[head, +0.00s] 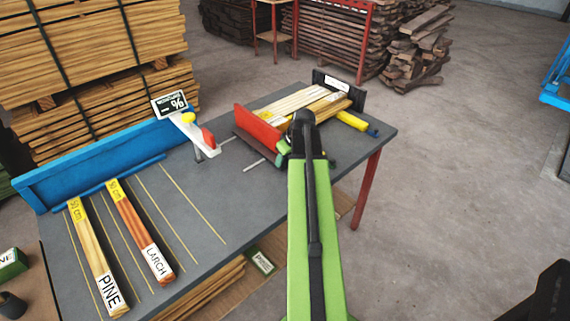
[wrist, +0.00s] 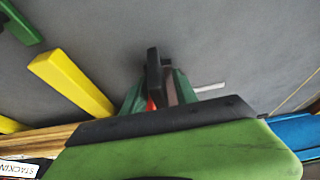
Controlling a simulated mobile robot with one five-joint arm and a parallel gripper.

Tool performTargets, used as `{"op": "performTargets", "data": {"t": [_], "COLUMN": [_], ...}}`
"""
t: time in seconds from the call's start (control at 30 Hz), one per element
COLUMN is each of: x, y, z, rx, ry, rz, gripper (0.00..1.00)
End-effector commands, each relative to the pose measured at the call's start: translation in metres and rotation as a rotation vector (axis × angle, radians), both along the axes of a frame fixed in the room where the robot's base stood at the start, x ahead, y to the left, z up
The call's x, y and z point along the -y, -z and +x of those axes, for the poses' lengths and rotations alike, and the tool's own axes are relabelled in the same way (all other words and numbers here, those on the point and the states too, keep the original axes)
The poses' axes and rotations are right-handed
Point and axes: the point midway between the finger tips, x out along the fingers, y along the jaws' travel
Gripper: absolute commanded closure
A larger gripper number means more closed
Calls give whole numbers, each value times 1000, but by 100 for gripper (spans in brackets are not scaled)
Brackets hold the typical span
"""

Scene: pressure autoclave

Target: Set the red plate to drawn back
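The red plate (head: 257,128) stands upright on the grey table, along the left end of a stack of pale boards (head: 300,103). A dull reddish block shows low at its near side. My gripper (head: 282,156) is at the plate's near right end, largely covered by my own arm. In the wrist view, my gripper's green fingers (wrist: 158,92) stand apart, with a dark upright piece (wrist: 153,70) and a bit of red between them. I cannot tell whether they press on it.
A black end plate (head: 338,88) and a yellow bar (head: 352,121) are right of the boards. A moisture meter sign (head: 169,103) stands left of the plate. Pine (head: 92,255) and larch (head: 140,230) pieces lie by the blue fence (head: 105,165). The table between is mostly clear.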

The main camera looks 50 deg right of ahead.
Motion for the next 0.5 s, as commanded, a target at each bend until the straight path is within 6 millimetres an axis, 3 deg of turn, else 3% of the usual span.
{"op": "performTargets", "data": {"t": [0.13,0.37,0.5], "x": [0,0,0], "y": [-1,-1,-1], "z": [0,0,0], "rx": [0,0,0], "ry": [0,-1,-1], "rz": [0,0,0], "gripper": [68,98,100]}}
